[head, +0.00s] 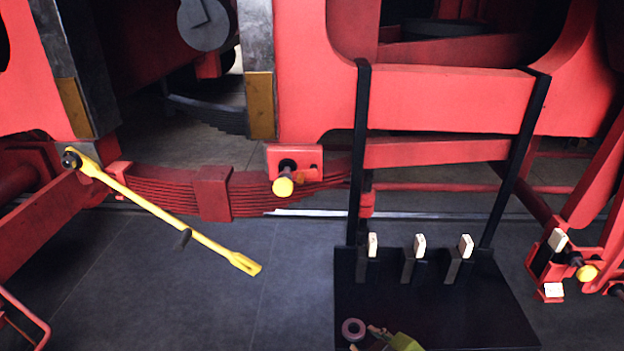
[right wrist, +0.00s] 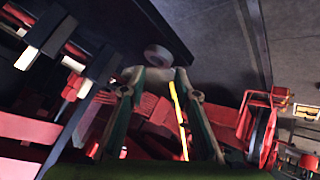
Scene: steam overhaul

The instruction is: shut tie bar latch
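The yellow tie bar (head: 165,208) slants from a pivot on the red frame at the left down to a forked free end in front of the leaf spring. It hangs away from the red bracket, whose yellow-knobbed latch pin (head: 283,187) sticks out toward me. My right gripper (head: 377,334) shows only in part at the bottom edge, over the black stand's base. In the right wrist view its fingers (right wrist: 159,76) stand apart, and a yellow strip shows beyond them. My left gripper is not in view.
A black stand (head: 440,290) with several pale-tipped levers (head: 419,245) stands right of centre. A purplish ring (head: 353,329) is beside my right gripper. A red frame with another yellow knob (head: 587,273) stands at the far right. The floor below the bar is clear.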

